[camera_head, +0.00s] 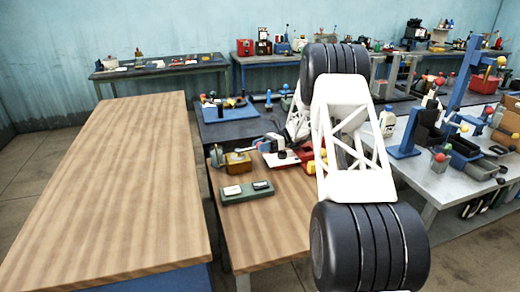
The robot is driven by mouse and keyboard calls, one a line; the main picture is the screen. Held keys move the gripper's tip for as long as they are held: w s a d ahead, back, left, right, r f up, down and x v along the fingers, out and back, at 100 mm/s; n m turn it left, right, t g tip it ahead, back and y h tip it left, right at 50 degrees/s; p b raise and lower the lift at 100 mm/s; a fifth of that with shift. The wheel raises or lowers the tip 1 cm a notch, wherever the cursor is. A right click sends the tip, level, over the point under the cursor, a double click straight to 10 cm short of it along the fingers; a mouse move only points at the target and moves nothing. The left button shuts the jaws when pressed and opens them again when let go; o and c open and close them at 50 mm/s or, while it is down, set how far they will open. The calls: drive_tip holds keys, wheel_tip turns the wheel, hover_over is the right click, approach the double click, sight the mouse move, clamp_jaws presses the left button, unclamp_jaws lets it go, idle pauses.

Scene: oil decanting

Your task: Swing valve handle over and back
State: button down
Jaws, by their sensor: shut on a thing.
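My arm's thin white forearm reaches down behind its large white link to the back of the small wooden bench. My gripper (270,145) is small and partly hidden there, above the bench's back edge. It is shut on what seems to be the valve handle (262,147), a small part with a red and blue look. The fingers and the handle's exact angle are too small to make out. A brass-coloured block (238,163) sits just left of and below the gripper, with a small grey upright part (216,156) beside it.
A green tray (247,196) with two small light and dark pieces lies in front on the wooden bench (265,237). The large left table (120,180) is bare. A metal table (450,195) at right is crowded.

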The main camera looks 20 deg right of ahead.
drive_tip(key=shift+w, duration=1.25)
drive_tip(key=c, duration=0.6)
unclamp_jaws()
drive_tip(key=shift+d, duration=0.1)
drive_tip(key=shift+c, duration=0.2)
drive_tip(key=shift+d, duration=0.1)
drive_tip(key=shift+v, duration=3.8)
